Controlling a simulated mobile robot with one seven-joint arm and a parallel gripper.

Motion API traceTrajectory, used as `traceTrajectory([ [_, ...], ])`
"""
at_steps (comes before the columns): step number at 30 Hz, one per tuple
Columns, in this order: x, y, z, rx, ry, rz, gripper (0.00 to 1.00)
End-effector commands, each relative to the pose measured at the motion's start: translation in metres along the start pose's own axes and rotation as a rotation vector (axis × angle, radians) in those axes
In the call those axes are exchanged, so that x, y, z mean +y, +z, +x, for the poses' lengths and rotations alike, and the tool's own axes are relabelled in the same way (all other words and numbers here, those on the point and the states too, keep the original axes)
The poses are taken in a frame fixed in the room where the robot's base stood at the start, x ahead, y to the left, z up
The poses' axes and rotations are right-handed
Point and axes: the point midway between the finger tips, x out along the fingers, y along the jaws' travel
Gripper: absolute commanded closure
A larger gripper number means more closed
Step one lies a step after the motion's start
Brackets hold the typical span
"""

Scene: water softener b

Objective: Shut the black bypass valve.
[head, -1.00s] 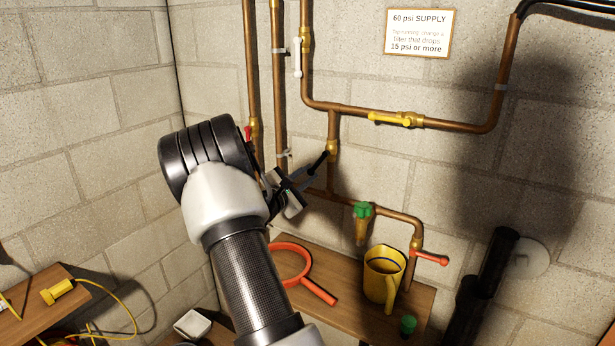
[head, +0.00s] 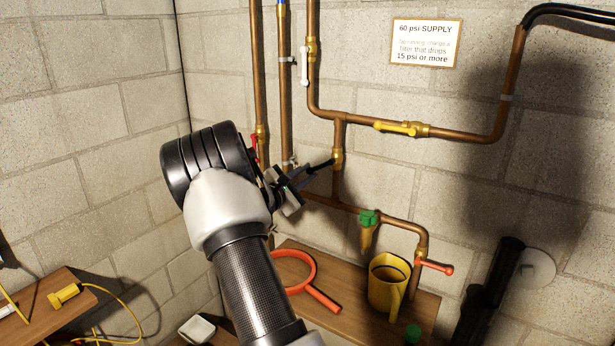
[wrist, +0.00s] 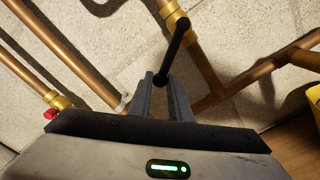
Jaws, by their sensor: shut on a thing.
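The black bypass valve has a brass body (head: 337,158) on the short vertical copper pipe below the yellow-handled valve. Its black lever (head: 320,164) sticks out from the pipe toward the lower left, at an angle to it. My gripper (head: 306,172) is shut on the lever's outer part. In the wrist view the black lever (wrist: 176,42) runs down from the brass body (wrist: 174,17) into my gripper (wrist: 163,80), between its two fingers. The lever's end is partly hidden by the fingers.
A red handle (head: 254,150) and a white handle (head: 304,66) sit on nearby vertical pipes. A yellow handle (head: 396,127) is at right. Below are a green-topped valve (head: 369,217), a red-orange handle (head: 434,266), a yellow jug (head: 387,284) and an orange ring-shaped tool (head: 320,297) on a wooden shelf.

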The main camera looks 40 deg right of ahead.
Motion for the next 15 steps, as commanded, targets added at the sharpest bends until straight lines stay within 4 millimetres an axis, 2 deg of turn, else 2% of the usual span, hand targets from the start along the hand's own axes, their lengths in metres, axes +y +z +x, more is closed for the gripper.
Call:
traceTrajectory([
  [1,0.007,0.003,0.0,-0.001,0.004,0.002,0.95],
  [6,0.017,0.005,0.0,-0.002,0.004,0.003,0.94],
  [15,0.018,0.006,0.0,-0.002,0.004,0.002,0.94],
])
